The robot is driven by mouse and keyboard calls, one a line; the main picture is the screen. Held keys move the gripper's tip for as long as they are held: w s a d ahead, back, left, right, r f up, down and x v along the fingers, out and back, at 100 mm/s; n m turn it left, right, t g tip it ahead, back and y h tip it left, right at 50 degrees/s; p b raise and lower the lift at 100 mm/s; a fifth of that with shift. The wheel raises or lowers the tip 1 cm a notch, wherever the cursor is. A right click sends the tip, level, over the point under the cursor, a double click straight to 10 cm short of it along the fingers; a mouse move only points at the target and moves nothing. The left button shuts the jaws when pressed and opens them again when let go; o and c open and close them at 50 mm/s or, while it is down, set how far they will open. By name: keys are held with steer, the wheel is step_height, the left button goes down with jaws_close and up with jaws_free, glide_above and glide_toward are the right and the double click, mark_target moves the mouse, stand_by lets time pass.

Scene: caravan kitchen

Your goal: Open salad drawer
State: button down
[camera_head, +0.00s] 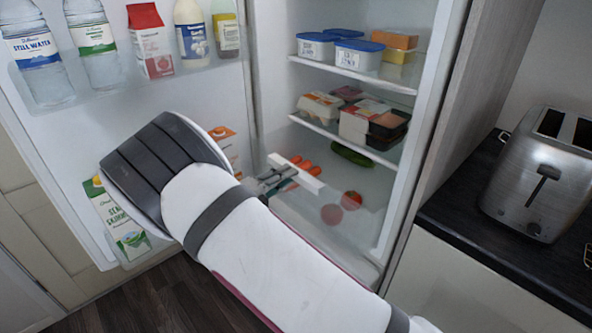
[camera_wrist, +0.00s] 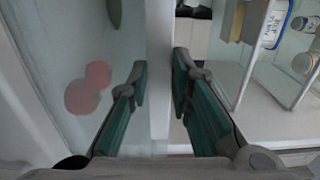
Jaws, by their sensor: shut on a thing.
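The salad drawer is a clear bin low in the fridge, with a white front rim (camera_head: 312,183). My gripper (camera_head: 268,180) is at the rim, partly hidden by my arm in the head view. In the wrist view, its green-padded fingers (camera_wrist: 158,85) are shut on the white rim (camera_wrist: 159,60), one finger on each side. The tomatoes (camera_wrist: 87,87) lie left of the rim there. How far out the drawer stands, I cannot tell.
The fridge door (camera_head: 60,130) is open at left, with bottles and cartons on its racks. Shelves above the drawer hold blue-lidded tubs (camera_head: 358,55) and food packs (camera_head: 372,122). A counter with a toaster (camera_head: 541,175) stands at right.

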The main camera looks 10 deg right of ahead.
steer(key=shift+s+a+f, duration=0.3)
steer(key=shift+s+f, duration=0.05)
steer(key=shift+f, duration=0.05)
steer(key=c, duration=1.5)
jaws_free()
steer(key=shift+r, duration=0.1)
steer(key=shift+w, duration=0.1)
steer(key=v, duration=1.2)
